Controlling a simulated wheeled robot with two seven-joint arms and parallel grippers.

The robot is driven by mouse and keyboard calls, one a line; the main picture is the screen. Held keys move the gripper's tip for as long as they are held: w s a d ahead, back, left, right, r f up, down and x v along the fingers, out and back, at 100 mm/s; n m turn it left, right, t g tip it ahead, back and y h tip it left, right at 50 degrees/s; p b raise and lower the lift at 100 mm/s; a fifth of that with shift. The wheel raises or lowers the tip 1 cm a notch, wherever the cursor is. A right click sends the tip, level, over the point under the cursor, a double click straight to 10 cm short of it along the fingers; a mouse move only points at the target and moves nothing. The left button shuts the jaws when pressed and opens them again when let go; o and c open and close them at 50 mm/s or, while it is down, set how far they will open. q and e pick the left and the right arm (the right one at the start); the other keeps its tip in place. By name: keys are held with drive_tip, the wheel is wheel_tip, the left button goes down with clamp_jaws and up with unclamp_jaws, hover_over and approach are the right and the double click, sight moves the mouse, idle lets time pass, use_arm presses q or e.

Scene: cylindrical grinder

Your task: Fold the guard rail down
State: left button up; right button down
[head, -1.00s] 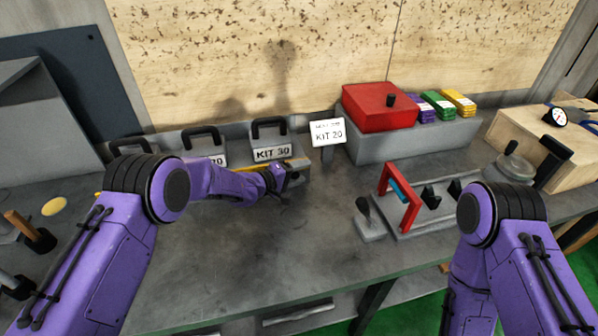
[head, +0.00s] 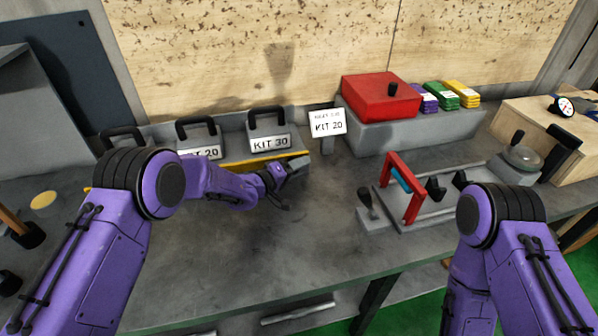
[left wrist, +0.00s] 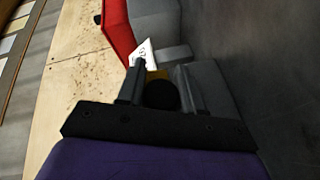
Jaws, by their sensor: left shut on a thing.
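The guard rail (head: 243,162) is a thin yellow bar running along the front of the kit cases. My left gripper (head: 277,178) is at the rail's right end, in front of the KIT 30 case (head: 269,130). In the left wrist view my left gripper (left wrist: 160,88) has a round black knob (left wrist: 160,95) between its fingers, with a bit of the yellow rail (left wrist: 158,74) just beyond. It is shut on this knob at the rail. The rail's left part is hidden behind my left arm. My right gripper is out of view.
A KIT 20 sign (head: 328,123) stands right of the rail. A red box (head: 381,97) rests on a grey block behind it. A fixture with a red frame (head: 404,188) stands at right. The bench top (head: 260,240) in front of my left gripper is clear.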

use_arm(q)
drive_tip(key=f+m+b, duration=0.1)
drive_tip(key=b, duration=0.1)
drive_tip(key=shift+f+m+t+b, duration=0.15)
drive_tip(key=shift+m+t+b, duration=0.25)
drive_tip(key=shift+m+h+b, duration=0.4)
drive_tip(key=shift+m+b, duration=0.3)
drive_tip(key=shift+b, duration=0.35)
drive_tip(key=o, duration=1)
drive_tip(key=shift+c, duration=0.2)
drive_tip(key=shift+s+a+t, duration=0.1)
drive_tip(key=shift+t, duration=0.2)
drive_tip(key=b+v, duration=0.1)
drive_tip(key=v, duration=0.9)
drive_tip(key=shift+s+a+b, duration=0.15)
drive_tip(key=shift+a+b, duration=0.1)
drive_tip(key=shift+b, duration=0.15)
